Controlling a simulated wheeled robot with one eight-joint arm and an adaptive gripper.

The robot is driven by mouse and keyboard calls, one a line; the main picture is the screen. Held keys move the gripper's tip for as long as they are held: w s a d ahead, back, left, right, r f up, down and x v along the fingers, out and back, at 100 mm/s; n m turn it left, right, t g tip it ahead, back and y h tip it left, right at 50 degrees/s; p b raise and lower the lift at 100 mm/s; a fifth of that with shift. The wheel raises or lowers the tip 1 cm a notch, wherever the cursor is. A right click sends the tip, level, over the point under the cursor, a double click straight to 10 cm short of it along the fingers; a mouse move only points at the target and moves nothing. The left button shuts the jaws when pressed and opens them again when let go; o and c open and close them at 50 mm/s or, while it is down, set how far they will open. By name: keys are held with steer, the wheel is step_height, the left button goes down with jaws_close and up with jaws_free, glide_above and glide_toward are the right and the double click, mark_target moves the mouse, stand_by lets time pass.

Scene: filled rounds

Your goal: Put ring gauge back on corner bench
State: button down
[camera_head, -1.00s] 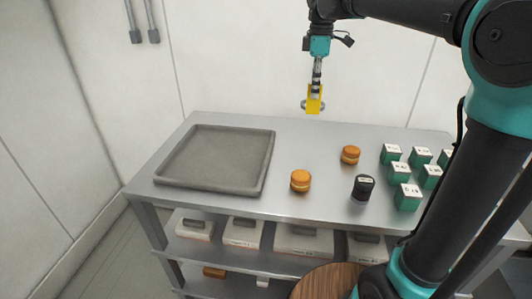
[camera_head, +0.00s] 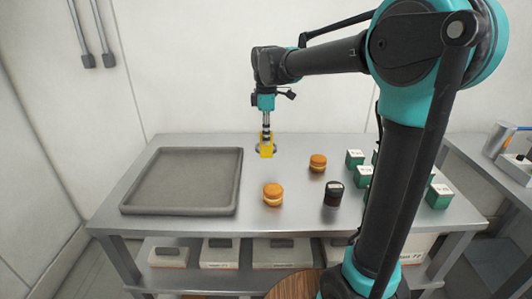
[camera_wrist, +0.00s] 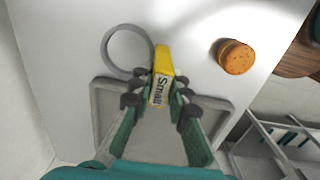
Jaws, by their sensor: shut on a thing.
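My gripper (camera_wrist: 158,97) is shut on the yellow handle, and the ring sticks out beyond the fingertips. In the head view the yellow handle (camera_head: 266,150) hangs below my gripper (camera_head: 266,136) over the back part of the steel bench (camera_head: 290,151). The ring is mostly hidden behind the handle there. I cannot tell whether it touches the bench top.
A grey tray (camera_head: 128,209) fills the bench's left side. Two orange round pieces (camera_head: 273,194) (camera_head: 318,163), a black stamp-like object (camera_head: 333,195) and several green boxes (camera_head: 438,196) stand to the right. Another table (camera_head: 480,165) is at far right. Bare bench surrounds the gauge.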

mark_target(266, 157)
steer(key=shift+f, duration=3.2)
steer(key=c, duration=1.5)
jaws_free()
steer(key=shift+f, duration=0.1)
steer(key=shift+o, duration=0.2)
step_height(266, 157, up, 12)
steer(key=shift+r, duration=0.15)
